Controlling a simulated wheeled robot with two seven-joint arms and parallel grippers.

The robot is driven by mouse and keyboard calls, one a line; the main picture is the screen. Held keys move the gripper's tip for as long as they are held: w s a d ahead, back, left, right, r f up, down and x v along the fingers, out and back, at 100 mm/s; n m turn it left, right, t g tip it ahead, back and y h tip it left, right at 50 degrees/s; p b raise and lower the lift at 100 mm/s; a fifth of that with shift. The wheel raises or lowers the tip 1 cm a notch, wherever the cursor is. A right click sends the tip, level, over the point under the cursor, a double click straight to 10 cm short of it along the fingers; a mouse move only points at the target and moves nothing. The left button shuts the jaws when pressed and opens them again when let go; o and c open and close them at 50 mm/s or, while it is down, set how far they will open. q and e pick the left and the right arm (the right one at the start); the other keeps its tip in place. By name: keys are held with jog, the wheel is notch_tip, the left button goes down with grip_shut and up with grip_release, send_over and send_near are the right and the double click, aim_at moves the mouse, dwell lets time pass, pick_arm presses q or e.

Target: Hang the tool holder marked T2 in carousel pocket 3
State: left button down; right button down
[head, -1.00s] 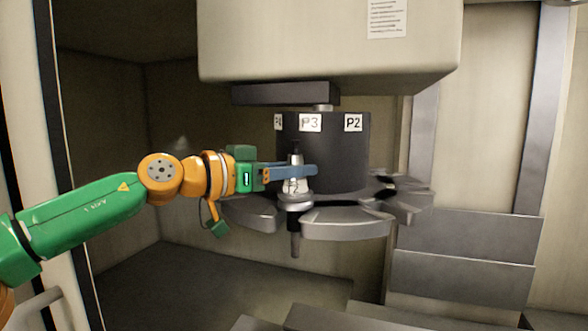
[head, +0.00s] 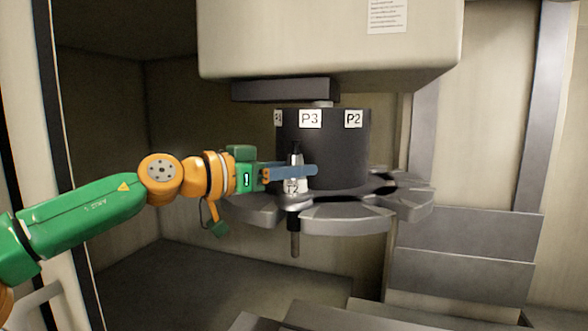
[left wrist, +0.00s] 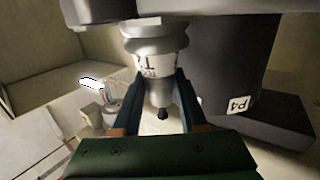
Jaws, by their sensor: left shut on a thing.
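The tool holder marked T2 (head: 293,187) is upright, a metal cone above a flange with a dark shank hanging below. My left gripper (head: 296,171) is shut on its upper part, reaching in from the left. In the left wrist view the holder (left wrist: 153,62) stands between the two fingers (left wrist: 160,84). The carousel has a dark drum (head: 338,152) with a P3 label (head: 310,119) above the holder, and a grey disc (head: 345,218) with slots. The holder's flange is at a gap in the disc's front edge, under P3; whether it is fully seated I cannot tell. My right gripper is out of view.
P2 (head: 353,119) is to the right of P3; P4 (left wrist: 238,104) shows in the left wrist view. A large beige housing (head: 330,45) hangs above the carousel. Grey metal covers (head: 465,240) stand at the right. The space below left of the carousel is clear.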

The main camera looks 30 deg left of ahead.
pick_arm(q)
jog(key=shift+c, duration=1.8)
grip_release()
jog(key=shift+s+r, duration=0.1)
jog(key=shift+s+d, duration=0.15)
jog(key=shift+f, duration=0.2)
jog(key=b+v, duration=0.4)
jog(key=v, duration=0.3)
jog(key=shift+r, duration=0.2)
